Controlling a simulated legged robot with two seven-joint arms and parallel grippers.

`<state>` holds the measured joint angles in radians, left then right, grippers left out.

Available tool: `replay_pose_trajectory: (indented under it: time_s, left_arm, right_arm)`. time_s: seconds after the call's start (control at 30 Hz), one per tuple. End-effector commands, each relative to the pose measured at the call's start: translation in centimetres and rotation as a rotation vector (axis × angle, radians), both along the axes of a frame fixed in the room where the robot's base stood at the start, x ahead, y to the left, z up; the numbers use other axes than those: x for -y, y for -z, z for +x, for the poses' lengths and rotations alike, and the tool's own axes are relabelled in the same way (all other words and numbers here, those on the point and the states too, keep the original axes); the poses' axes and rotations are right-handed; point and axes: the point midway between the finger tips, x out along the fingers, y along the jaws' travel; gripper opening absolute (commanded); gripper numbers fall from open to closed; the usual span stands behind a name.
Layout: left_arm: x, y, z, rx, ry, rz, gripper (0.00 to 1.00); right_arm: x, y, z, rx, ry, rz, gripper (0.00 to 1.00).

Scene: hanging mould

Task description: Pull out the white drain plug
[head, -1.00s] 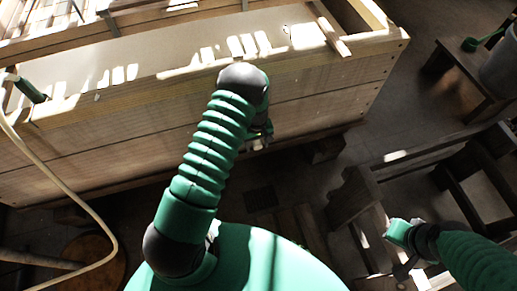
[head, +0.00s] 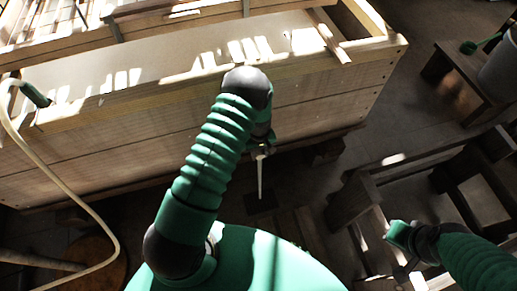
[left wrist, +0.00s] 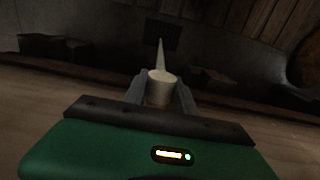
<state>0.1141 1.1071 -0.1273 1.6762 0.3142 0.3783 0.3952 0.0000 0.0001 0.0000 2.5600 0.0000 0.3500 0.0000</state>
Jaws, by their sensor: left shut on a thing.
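My left gripper (head: 261,149) is at the lower front wall of the wooden tank, partly hidden behind my green arm in the head view. In the left wrist view its two dark fingers are shut on the white drain plug (left wrist: 160,88), a pale short cylinder. A thin pale streak (head: 261,178) runs down from the gripper toward a dark floor grate. In the left wrist view it tapers away beyond the plug (left wrist: 160,55). I cannot tell whether it is liquid. My right gripper (head: 402,242) is at lower right, away from the tank; its jaws are unclear.
The long wooden tank (head: 330,105) fills the upper left, with pale contents and frames on top. A dark grate (head: 262,200) lies on the floor below. A pale hose (head: 75,195) curves at left. Wooden stands (head: 350,205) and a bucket (head: 497,70) are at right.

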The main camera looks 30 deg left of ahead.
Motion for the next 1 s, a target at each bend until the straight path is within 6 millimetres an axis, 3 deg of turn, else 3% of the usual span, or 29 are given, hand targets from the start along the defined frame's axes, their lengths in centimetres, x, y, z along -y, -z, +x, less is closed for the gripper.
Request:
replay_pose_trajectory:
  time_s: [0.1, 0.37, 0.4, 0.57, 0.87, 1.0]
  left_arm:
    - [1.1, -0.2, -0.9, -0.001, 0.001, -0.002, 0.00]
    - [1.4, 0.0, -1.2, -0.004, 0.001, -0.003, 0.00]
    - [1.5, 0.1, -1.3, -0.005, 0.000, -0.004, 0.38]
    - [1.4, 0.0, -1.2, -0.003, 0.000, -0.002, 0.58]
    - [1.2, -0.1, -1.1, 0.000, -0.001, 0.000, 0.58]
    - [1.2, -1.9, -0.9, 0.003, 0.000, 0.001, 0.58]
  right_arm:
    - [0.0, -0.9, 0.0, 0.000, 0.000, 0.000, 0.00]
    - [0.0, -0.8, 0.0, 0.000, 0.000, 0.000, 0.00]
    - [0.0, -0.8, 0.0, 0.000, 0.000, 0.000, 0.00]
    - [0.0, -0.8, 0.0, 0.000, 0.000, 0.000, 0.00]
    - [0.0, -0.9, 0.0, 0.000, 0.000, 0.000, 0.00]
    - [0.0, -1.5, 0.0, 0.000, 0.000, 0.000, 0.00]
